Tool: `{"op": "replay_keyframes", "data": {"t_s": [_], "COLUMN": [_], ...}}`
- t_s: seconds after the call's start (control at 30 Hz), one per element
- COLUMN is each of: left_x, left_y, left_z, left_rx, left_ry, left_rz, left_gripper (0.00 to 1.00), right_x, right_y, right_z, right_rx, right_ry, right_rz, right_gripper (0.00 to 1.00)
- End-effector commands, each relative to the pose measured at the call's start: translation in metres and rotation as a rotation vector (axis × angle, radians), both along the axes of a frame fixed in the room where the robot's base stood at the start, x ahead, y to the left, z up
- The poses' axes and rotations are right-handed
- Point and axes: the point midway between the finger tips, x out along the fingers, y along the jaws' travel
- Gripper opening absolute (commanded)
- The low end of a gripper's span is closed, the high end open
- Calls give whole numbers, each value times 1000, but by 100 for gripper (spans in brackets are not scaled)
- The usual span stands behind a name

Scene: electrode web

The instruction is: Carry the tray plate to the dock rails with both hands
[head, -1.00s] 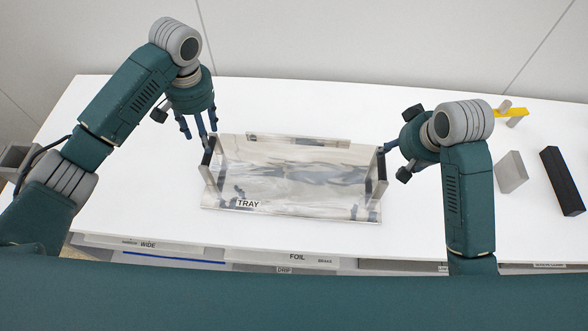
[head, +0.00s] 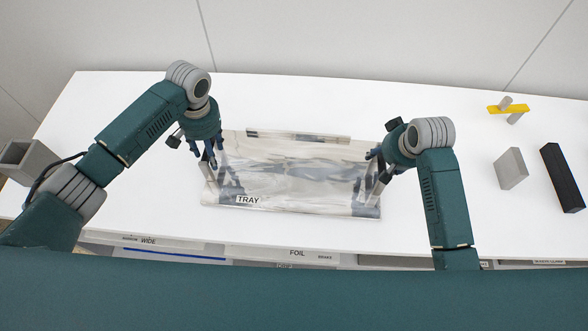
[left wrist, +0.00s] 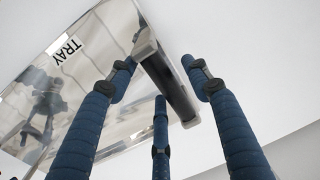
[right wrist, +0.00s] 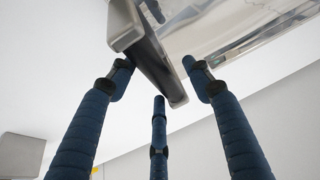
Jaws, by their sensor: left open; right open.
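The tray plate (head: 290,182), shiny metal with a TRAY label, lies on the white table in the head view. It has an upright handle at each short end. My left gripper (head: 208,158) is open at the left end; in the left wrist view its fingers stand spread around the dark handle (left wrist: 168,82). My right gripper (head: 373,168) is open at the right end; in the right wrist view its fingers stand spread around the other handle (right wrist: 150,55). Whether any finger touches a handle I cannot tell. I cannot make out the dock rails.
On the table's right stand a grey block (head: 511,168), a long black block (head: 563,178) and a yellow bar with grey pieces (head: 508,109). An open grey box (head: 27,160) is at the far left. The white table (head: 300,100) behind the tray is clear.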

Motion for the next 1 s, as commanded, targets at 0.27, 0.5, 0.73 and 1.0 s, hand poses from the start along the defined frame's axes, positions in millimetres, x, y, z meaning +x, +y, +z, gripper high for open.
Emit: {"op": "replay_keyframes", "data": {"t_s": [0.27,0.5,0.73,1.0], "left_x": [0,0,0,2], "left_y": [0,0,0,-1], "left_z": [-4,-3,-3,1], "left_rx": [0,0,-1,-2], "left_ry": [-1,-1,-1,-7], "left_rz": [0,0,0,-1], "left_gripper": [49,17,0,0], "right_x": [2,1,1,2], "right_y": [0,0,2,3], "right_z": [-3,-3,-4,0], "right_rx": [0,0,3,6], "right_ry": [-1,0,3,-3], "right_rz": [0,0,2,6], "right_gripper": [50,18,0,0]}}
